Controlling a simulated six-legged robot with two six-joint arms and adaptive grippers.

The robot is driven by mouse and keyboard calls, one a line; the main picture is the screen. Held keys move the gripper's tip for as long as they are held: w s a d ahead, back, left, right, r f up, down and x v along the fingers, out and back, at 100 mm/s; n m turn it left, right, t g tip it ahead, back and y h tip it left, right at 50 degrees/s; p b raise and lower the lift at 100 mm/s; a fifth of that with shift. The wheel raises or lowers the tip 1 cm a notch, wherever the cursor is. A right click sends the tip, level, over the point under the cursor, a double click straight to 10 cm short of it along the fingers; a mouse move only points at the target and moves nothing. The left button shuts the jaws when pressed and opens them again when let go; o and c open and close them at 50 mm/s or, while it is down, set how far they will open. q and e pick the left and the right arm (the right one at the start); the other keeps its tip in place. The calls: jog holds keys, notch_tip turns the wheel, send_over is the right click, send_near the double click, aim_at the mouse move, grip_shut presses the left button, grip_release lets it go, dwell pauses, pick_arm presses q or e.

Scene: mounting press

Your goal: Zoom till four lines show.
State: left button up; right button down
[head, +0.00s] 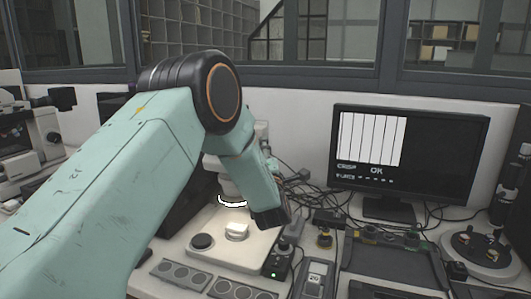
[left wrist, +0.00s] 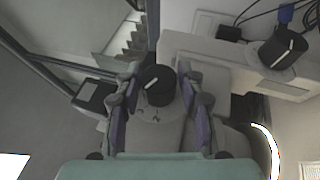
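The monitor (head: 410,150) at the right of the head view shows a white field with several dark vertical lines, and "CRISP" and "OK" below. The pale microscope (head: 262,245) is partly hidden behind my left arm. In the left wrist view, a black knob (left wrist: 158,85) with a white pointer mark sits between the fingers of my left gripper (left wrist: 158,74). The fingers stand on both sides of it with narrow gaps, so the gripper looks open around it. A second black knob (left wrist: 283,48) with a white mark is at the upper right. My right gripper is not in view.
Cables run behind the microscope to the monitor. A dark tray (head: 390,265) and a round holder (head: 485,250) stand at the right. Another microscope (head: 28,140) is at far left.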

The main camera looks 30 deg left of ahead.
pick_arm(q)
jog(key=shift+d, duration=0.1)
grip_shut()
jog(key=shift+r+m+g+h+p, duration=0.3)
jog(key=shift+g+p, duration=0.1)
jog(key=shift+p, duration=0.5)
jog(key=m+g+h+p, duration=0.1)
jog(key=g+h+p, duration=0.1)
jog(key=p, duration=0.5)
jog(key=m+g+h+p, duration=0.2)
jog(key=g+p, duration=0.3)
jog(key=p, duration=0.3)
jog(key=shift+h, duration=0.3)
jog(key=shift+f+g+p, duration=0.1)
jog(key=shift+g+p, duration=0.5)
jog(key=shift+p, duration=0.4)
jog(key=shift+m+g+h+p, duration=0.3)
jog(key=shift+g+h+p, duration=0.15)
jog(key=shift+g, duration=0.15)
jog(key=shift+f+m+g+h, duration=0.1)
jog(key=shift+m+g+h, duration=0.2)
jog(key=shift+g, duration=1.1)
